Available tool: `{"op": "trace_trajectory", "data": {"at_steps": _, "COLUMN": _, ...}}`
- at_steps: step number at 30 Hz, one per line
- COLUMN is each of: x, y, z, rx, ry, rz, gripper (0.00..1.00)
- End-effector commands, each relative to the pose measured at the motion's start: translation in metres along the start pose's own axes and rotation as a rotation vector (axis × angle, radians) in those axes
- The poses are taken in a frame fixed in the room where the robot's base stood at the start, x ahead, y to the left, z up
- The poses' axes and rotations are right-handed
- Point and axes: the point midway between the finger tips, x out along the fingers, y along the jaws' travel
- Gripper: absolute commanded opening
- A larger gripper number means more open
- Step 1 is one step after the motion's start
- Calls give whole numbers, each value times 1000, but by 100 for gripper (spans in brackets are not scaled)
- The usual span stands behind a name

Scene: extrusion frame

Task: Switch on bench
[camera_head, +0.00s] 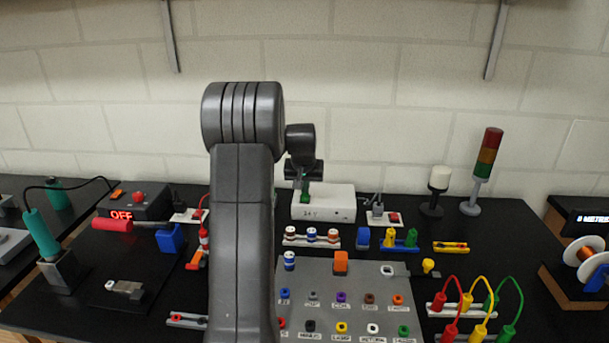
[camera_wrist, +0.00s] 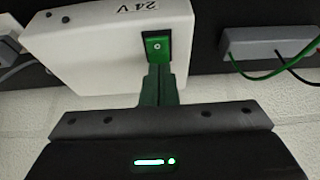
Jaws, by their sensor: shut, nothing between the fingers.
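A white box labelled 24 V (camera_head: 336,208) stands on the black bench (camera_head: 420,275) near the back wall. In the wrist view the box (camera_wrist: 95,50) appears upside down, with a green rocker switch (camera_wrist: 157,44) in a black frame on its face. My gripper (camera_wrist: 158,70) is shut and empty. Its green fingertips are right at the edge of the switch; whether they touch it I cannot tell. In the head view my gripper (camera_head: 304,198) is over the box's left part, and the switch cannot be made out there.
My arm covers the middle left of the bench. A station with a red OFF display (camera_head: 121,215) stands at left. A grey panel of coloured sockets (camera_head: 390,297) lies in front of the box. A stack light (camera_head: 486,165) and a white-topped lamp (camera_head: 438,185) stand at back right.

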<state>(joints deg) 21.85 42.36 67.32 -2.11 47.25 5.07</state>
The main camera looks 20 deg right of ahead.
Motion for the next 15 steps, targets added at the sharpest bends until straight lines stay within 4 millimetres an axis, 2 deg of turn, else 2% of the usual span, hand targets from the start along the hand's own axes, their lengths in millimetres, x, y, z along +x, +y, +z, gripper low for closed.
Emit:
{"op": "trace_trajectory", "data": {"at_steps": 5, "x": 8, "y": 0, "z": 1, "rx": 0, "ry": 0, "rz": 0, "gripper": 0}}
{"op": "trace_trajectory", "data": {"at_steps": 15, "x": 8, "y": 0, "z": 0, "rx": 0, "ry": -4, "rz": 0, "gripper": 0}}
